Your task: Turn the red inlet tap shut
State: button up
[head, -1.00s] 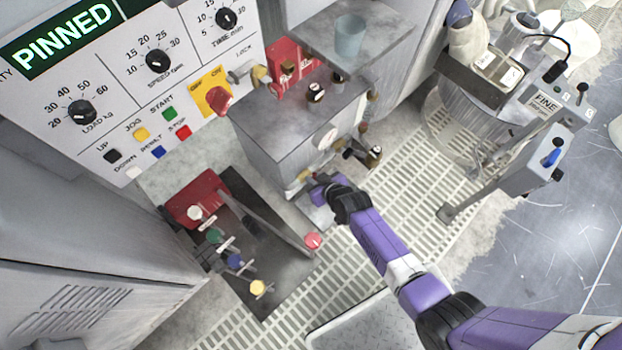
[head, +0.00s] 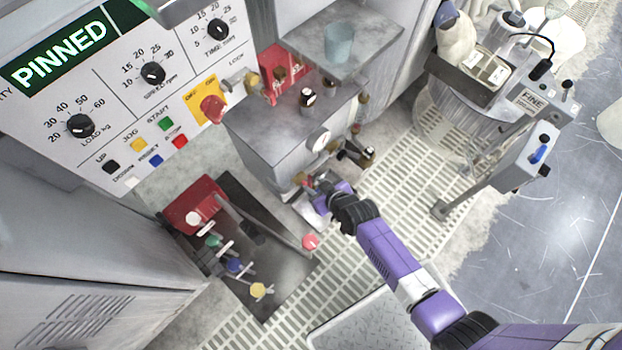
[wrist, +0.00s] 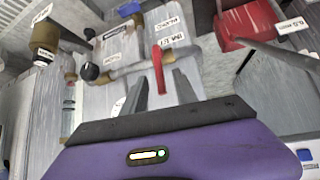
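The red inlet tap (wrist: 158,68) shows in the wrist view as a red lever on a grey pipe, beside a white tag. Its lever points down the picture toward my gripper. My gripper (wrist: 160,80) is open, with one finger on each side of the lever's lower end. Gaps show between the lever and both fingers, so I see no grip on it. In the head view my gripper (head: 322,186) is low at the front of the grey cabinet (head: 262,150). There the tap is too small and too covered to make out clearly.
A black-handled valve (wrist: 90,72) and a brass fitting (wrist: 45,35) are left of the tap; a red body (wrist: 245,22) is at right. In the head view, a floor plate with coloured handles (head: 285,270) lies left of my arm. The slatted floor (head: 400,190) at right is open.

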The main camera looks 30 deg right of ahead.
jog(key=shift+v, duration=1.3)
notch_tip(320, 180, up, 12)
jog(key=d+m+t, duration=0.1)
jog(key=t, duration=0.3)
jog(key=s+a+r+t+p, duration=0.1)
jog(key=s+r+t, duration=0.1)
jog(key=s+r, duration=2.4)
notch_tip(320, 180, up, 11)
jog(key=p, duration=1.1)
jog(key=shift+w+a+h+p, duration=0.15)
jog(key=shift+w+h+p, duration=0.1)
jog(key=shift+h+p, duration=0.05)
